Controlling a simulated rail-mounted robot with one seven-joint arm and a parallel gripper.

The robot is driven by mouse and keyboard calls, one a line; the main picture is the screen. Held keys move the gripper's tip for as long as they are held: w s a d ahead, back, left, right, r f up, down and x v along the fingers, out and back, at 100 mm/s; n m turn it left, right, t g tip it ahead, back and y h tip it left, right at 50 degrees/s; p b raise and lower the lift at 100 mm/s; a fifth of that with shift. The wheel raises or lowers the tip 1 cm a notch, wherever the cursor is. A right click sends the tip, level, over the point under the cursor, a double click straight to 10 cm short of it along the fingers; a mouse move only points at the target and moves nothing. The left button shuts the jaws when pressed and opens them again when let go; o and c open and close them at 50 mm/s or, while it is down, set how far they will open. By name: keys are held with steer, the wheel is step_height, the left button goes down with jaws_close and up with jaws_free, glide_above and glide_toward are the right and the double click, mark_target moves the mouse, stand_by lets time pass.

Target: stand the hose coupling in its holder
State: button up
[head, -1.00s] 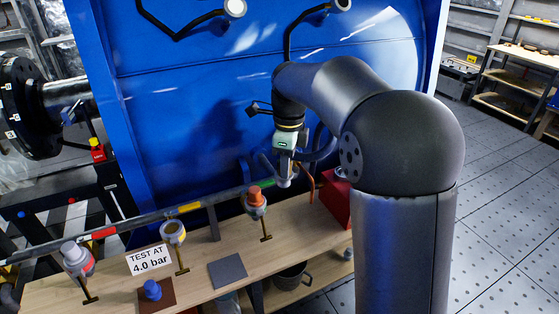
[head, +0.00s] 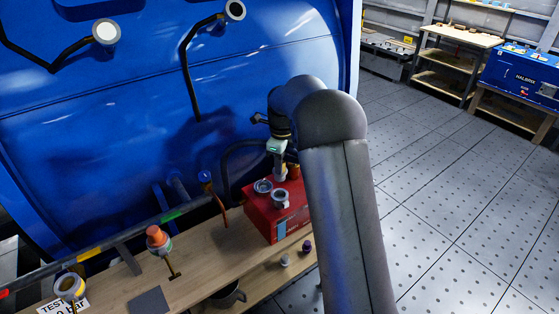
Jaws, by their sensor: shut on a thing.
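My gripper (head: 278,152) is at the middle of the head view, pointing down over the back of the red box (head: 288,224). It is shut on a small grey piece (head: 281,172), apparently the hose coupling; its lower end is close to the box top, and I cannot tell whether it touches. Two grey ring-shaped fittings, one at the back left (head: 263,187) and one in front (head: 280,199), are at the box top.
The blue tank (head: 120,130) rises behind the wooden bench (head: 205,250). A grey square mat (head: 150,303) lies on the bench. A small grey piece (head: 285,260) and a purple piece (head: 306,246) are lower down, near the red box. The floor at right is clear.

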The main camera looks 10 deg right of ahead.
mark_target(281, 177)
steer(key=shift+a, duration=0.1)
steer(key=shift+f+b, duration=1.7)
steer(key=shift+f, duration=1.15)
steer(key=shift+f+b, duration=1)
steer(key=shift+f, duration=1)
steer(key=o, duration=1)
steer(key=shift+o, duration=0.2)
steer(key=shift+s, duration=0.1)
steer(key=shift+r, duration=0.1)
step_height(281, 177, up, 16)
steer(key=shift+r+b, duration=0.1)
steer(key=shift+b, duration=0.55)
steer(key=shift+r, duration=0.6)
